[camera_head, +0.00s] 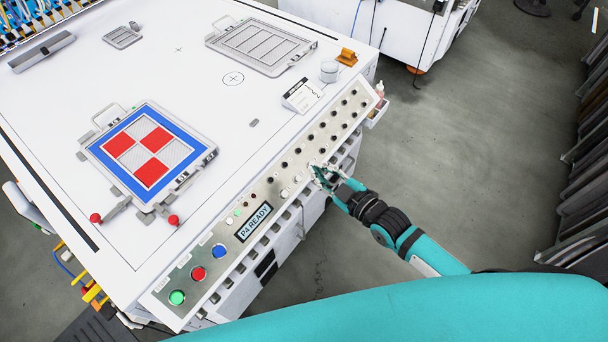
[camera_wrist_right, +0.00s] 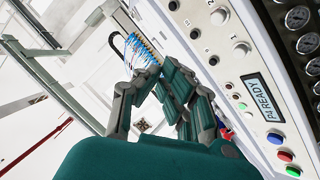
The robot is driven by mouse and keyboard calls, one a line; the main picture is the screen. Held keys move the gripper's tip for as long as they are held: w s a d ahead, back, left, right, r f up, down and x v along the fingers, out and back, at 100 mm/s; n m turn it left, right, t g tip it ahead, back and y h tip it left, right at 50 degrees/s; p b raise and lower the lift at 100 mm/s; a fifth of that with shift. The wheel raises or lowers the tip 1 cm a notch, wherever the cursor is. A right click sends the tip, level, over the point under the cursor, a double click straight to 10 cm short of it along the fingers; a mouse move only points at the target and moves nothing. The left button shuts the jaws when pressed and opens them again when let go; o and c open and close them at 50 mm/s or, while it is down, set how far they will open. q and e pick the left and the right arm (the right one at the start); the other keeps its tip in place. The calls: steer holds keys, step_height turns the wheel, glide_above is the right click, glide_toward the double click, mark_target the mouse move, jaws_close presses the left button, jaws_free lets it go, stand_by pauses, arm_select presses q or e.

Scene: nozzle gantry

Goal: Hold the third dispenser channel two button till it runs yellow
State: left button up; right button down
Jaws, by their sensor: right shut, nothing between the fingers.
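The control panel (camera_head: 262,196) runs along the front edge of the white gantry table, with rows of small black knobs (camera_head: 297,152) and a few white round buttons (camera_head: 284,193). My right gripper (camera_head: 318,172) is shut and empty, with its fingertips over the panel among the knobs. Whether it touches a button is unclear. In the right wrist view, my fingers (camera_wrist_right: 158,75) are closed together, left of the black knobs (camera_wrist_right: 213,60) and a large white button (camera_wrist_right: 241,48). The display (camera_head: 254,221) reads "P4 READY". No yellow liquid shows. My left gripper is out of view.
Green (camera_head: 177,297), red (camera_head: 198,273) and blue (camera_head: 219,251) buttons sit at the panel's near end. A framed blue, red and white checkered plate (camera_head: 205,150) lies on the table. An empty grey tray (camera_head: 218,40) lies at the back. Floor right of the table is open.

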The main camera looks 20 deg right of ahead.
steer(key=b, duration=0.7)
glide_above(298, 179)
steer(key=d+f+v, duration=0.1)
steer(key=v, duration=0.3)
step_height(298, 179, down, 6)
steer(key=shift+w+a+f+b, duration=0.3)
steer(key=shift+w+a+f, duration=0.25)
steer(key=shift+w+a, duration=0.2)
steer(key=shift+f, duration=0.1)
steer(key=shift+w+a+f, duration=0.1)
steer(key=shift+w+f, duration=0.1)
steer(key=shift+w+a+f+b, duration=0.2)
steer(key=shift+f+b, duration=0.25)
steer(key=shift+b, duration=0.1)
stand_by(4.7)
